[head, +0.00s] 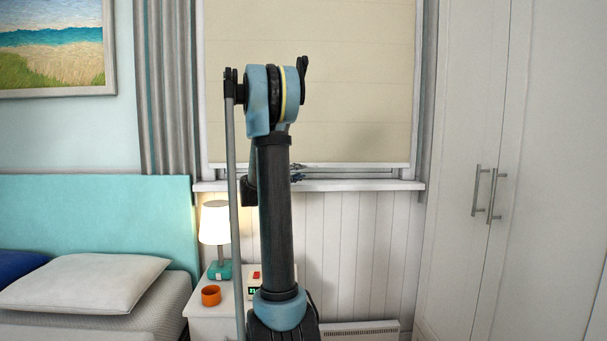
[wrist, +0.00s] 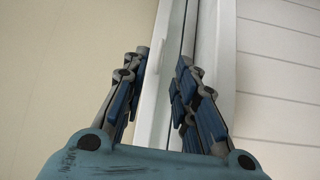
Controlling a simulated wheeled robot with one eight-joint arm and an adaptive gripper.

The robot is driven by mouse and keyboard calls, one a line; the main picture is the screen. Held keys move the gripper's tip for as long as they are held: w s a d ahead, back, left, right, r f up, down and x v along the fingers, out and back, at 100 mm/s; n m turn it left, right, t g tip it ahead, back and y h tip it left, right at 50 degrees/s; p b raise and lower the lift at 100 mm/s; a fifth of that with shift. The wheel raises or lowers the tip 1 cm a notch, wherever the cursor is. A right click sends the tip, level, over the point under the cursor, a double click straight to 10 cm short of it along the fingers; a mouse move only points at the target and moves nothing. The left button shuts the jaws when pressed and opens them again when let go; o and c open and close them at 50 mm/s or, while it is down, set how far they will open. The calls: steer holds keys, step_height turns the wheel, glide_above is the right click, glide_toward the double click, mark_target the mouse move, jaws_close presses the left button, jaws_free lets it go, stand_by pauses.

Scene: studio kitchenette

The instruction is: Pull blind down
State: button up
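The cream blind (head: 350,90) covers nearly the whole window in the head view, with its white bottom edge (head: 370,165) just above the window sill (head: 375,185). My arm hides part of that edge. In the wrist view the blind (wrist: 75,60) fills the left side, turned sideways. My gripper (wrist: 162,57) is open, its two blue-and-grey fingers apart. A white strip at the blind's lower edge shows between them. I cannot tell whether a finger touches it. In the head view a bit of the gripper (head: 297,177) shows beside my arm, near sill height.
A bedside table (head: 205,325) below the window holds a lit lamp (head: 214,222), an orange mug (head: 211,295) and a clock (head: 254,290). A bed (head: 90,285) stands left, a tall white wardrobe (head: 540,150) right. A low heater (head: 360,328) is under the window.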

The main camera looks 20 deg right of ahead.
steer(key=shift+v, duration=2.75)
steer(key=shift+c, duration=0.5)
